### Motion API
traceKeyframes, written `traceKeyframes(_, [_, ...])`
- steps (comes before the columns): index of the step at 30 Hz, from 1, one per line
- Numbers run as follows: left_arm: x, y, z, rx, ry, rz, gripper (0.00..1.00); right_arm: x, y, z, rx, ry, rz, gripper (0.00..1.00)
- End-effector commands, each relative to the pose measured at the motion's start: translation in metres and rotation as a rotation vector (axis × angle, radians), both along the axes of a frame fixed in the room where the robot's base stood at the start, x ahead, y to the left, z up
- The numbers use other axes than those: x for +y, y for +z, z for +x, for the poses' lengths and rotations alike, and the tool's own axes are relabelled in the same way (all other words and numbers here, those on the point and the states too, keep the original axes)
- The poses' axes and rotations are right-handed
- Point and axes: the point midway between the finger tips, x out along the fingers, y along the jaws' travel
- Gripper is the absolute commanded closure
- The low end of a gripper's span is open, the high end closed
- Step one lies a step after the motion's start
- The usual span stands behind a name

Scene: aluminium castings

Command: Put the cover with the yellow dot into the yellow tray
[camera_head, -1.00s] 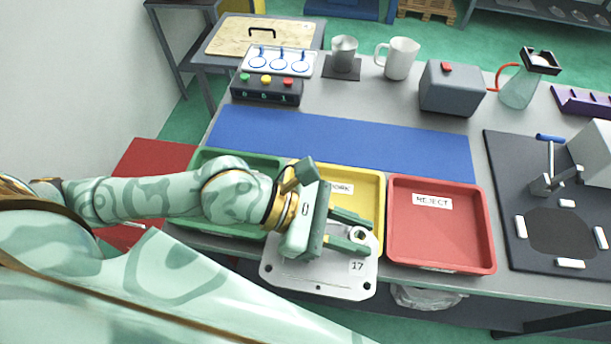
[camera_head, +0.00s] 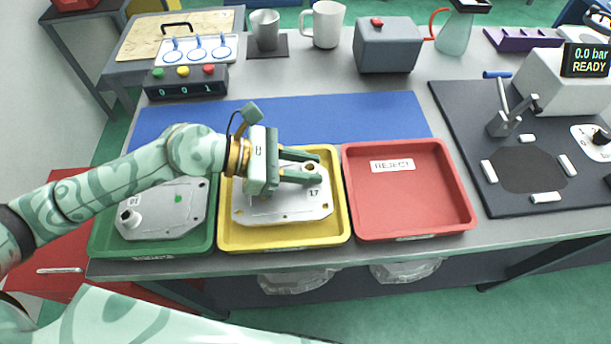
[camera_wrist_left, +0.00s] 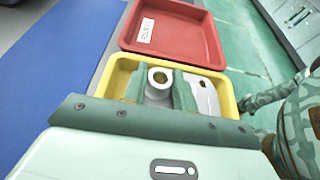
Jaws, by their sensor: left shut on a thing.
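My left gripper (camera_head: 312,172) is shut on a raised round boss of a grey metal cover (camera_head: 300,213) marked 17. The cover is inside the outline of the yellow tray (camera_head: 285,243); I cannot tell whether it touches the tray floor. I see no clear coloured dot on it, and the gripper hides part of its top. In the left wrist view the fingers (camera_wrist_left: 160,88) sit on either side of the boss, with the cover plate (camera_wrist_left: 206,97) within the yellow tray's walls (camera_wrist_left: 233,103). My right gripper is not in view.
The green tray (camera_head: 150,250) on the left holds another cover (camera_head: 160,217) with a green dot. The red REJECT tray (camera_head: 410,200) on the right is empty. A blue mat (camera_head: 330,115) lies clear behind the trays. A dark test station (camera_head: 465,130) stands at right.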

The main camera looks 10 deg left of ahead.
Motion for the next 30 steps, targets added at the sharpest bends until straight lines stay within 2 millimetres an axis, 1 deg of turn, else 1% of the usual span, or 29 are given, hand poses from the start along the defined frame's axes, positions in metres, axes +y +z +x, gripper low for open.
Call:
traceKeyframes(1, [0.000, -0.015, -0.001, 0.008, 0.000, -0.001, 1.00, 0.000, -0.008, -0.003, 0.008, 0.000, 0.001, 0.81])
traceKeyframes(3, [-0.001, -0.027, -0.001, 0.010, 0.000, -0.002, 1.00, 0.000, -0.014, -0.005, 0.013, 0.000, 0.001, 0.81])
traceKeyframes(4, [-0.001, -0.030, -0.001, 0.008, 0.000, -0.001, 1.00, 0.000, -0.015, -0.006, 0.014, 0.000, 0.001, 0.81])
traceKeyframes(11, [-0.001, -0.029, -0.002, 0.002, 0.000, -0.002, 1.00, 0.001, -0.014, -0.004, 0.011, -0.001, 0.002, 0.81])
traceKeyframes(15, [-0.001, -0.032, -0.002, 0.003, -0.001, -0.001, 1.00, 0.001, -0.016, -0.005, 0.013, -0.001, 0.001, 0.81])
traceKeyframes(16, [0.000, -0.033, -0.002, 0.004, -0.001, 0.000, 0.67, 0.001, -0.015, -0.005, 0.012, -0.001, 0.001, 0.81])
traceKeyframes(18, [0.000, -0.032, -0.002, 0.003, 0.000, 0.000, 0.51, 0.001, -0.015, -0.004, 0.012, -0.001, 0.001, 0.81])
traceKeyframes(30, [0.000, -0.031, -0.002, 0.002, 0.000, 0.000, 0.51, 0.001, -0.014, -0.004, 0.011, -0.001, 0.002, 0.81])
